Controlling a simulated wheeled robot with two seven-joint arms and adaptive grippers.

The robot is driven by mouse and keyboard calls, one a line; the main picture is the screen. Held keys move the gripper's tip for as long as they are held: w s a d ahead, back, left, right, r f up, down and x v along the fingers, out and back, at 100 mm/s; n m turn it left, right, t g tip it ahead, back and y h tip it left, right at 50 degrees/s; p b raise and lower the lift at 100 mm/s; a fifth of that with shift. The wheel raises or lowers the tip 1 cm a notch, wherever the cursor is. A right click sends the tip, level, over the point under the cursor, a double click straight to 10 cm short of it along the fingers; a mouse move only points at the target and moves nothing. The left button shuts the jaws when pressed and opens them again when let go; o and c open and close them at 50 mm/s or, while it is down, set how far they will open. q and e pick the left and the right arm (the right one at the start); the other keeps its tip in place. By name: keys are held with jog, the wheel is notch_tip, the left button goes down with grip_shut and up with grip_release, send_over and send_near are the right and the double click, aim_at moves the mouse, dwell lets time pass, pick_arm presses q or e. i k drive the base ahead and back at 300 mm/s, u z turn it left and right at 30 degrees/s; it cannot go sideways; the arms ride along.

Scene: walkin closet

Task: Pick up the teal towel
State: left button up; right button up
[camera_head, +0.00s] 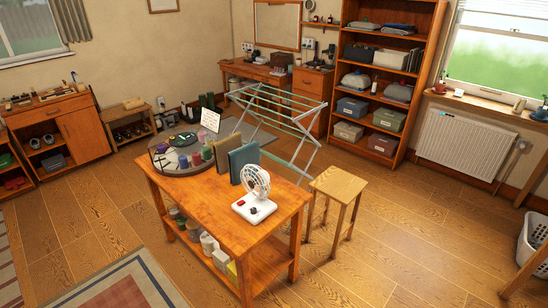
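A flat teal item (240,161) stands upright on the wooden table, behind the white fan. It is the clearest teal thing in view, but I cannot tell whether it is a towel or a book. A small greenish item (364,26) lies on an upper shelf of the tall bookcase, beside a folded grey-blue cloth (398,29); both are too small to identify surely. Neither of my grippers is in view.
The wooden table (270,220) holds a white fan (256,201) and a round tray (160,168) of colourful items. A stool (341,184) stands at its right, a drying rack (272,112) behind. A tall bookcase (425,55) stands at the back.

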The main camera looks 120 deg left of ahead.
aim_at(249, 153)
jog(key=u, duration=2.75)
jog(key=i, duration=2.9)
jog(key=u, duration=0.3)
